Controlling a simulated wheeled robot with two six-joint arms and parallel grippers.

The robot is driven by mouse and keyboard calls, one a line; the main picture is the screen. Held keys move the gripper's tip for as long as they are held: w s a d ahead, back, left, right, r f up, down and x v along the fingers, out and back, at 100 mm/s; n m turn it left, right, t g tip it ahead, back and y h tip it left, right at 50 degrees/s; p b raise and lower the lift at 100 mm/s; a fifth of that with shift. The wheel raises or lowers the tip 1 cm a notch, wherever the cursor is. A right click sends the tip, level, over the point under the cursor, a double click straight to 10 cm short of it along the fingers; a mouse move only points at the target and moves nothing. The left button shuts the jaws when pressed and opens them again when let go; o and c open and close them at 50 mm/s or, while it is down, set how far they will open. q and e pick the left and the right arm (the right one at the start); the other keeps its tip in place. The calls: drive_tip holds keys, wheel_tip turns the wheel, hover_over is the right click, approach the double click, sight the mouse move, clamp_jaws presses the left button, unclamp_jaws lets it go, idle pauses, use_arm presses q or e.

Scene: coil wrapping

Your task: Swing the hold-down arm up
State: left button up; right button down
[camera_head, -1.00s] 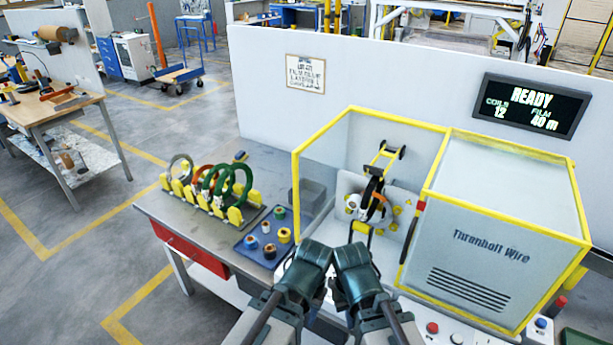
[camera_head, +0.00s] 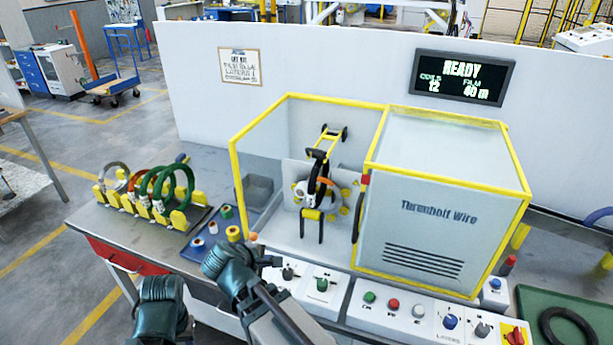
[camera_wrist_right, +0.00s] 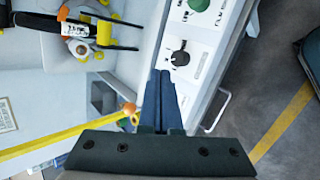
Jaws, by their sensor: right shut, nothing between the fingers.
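Inside the yellow-framed wrapping bay, a yellow-and-black arm (camera_head: 318,153) stands raised with black rollers at its top; I take it for the hold-down arm. Below it are a dark ring (camera_head: 320,183) and a yellow-and-black bracket (camera_head: 312,214). The wrist view shows yellow and black bay parts (camera_wrist_right: 105,35) at top left. My right gripper (camera_head: 262,263) is outside the bay, at its front left, near the control panel. Its fingers (camera_wrist_right: 160,85) are shut and empty, beside an orange-tipped knob (camera_wrist_right: 129,108). My left gripper (camera_head: 160,298) is low at the left; its fingertips are unclear.
Yellow frame bars (camera_head: 237,195) and a grey cabinet (camera_head: 440,200) border the bay. Control panels (camera_head: 335,280) with knobs and buttons run along the front. A coil rack (camera_head: 150,203) and a blue spool tray (camera_head: 195,248) stand left. A green tray (camera_head: 535,300) lies right.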

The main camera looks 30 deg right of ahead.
use_arm(q)
wheel_tip(320, 180, down, 10)
drive_tip(key=b, duration=0.8)
drive_tip(key=shift+r+p, duration=2.55)
use_arm(e)
drive_tip(key=shift+w+d+r+n+t+h, duration=1.4)
drive_tip(key=shift+w+d+r+n, duration=1.3)
drive_tip(key=shift+d, duration=0.75)
drive_tip(key=shift+w+d+r+n+t+h, duration=1.4)
drive_tip(key=shift+w+d+r+n, duration=1.3)
drive_tip(key=shift+d, duration=0.8)
drive_tip(key=shift+w+d+r+n+t+h, duration=1.4)
drive_tip(key=shift+w+d+r+n, duration=0.95)
drive_tip(key=shift+d+n, duration=0.85)
drive_tip(key=shift+w+d+f+m, duration=0.1)
drive_tip(key=shift+d+f+m, duration=0.05)
drive_tip(key=shift+d+m, duration=0.15)
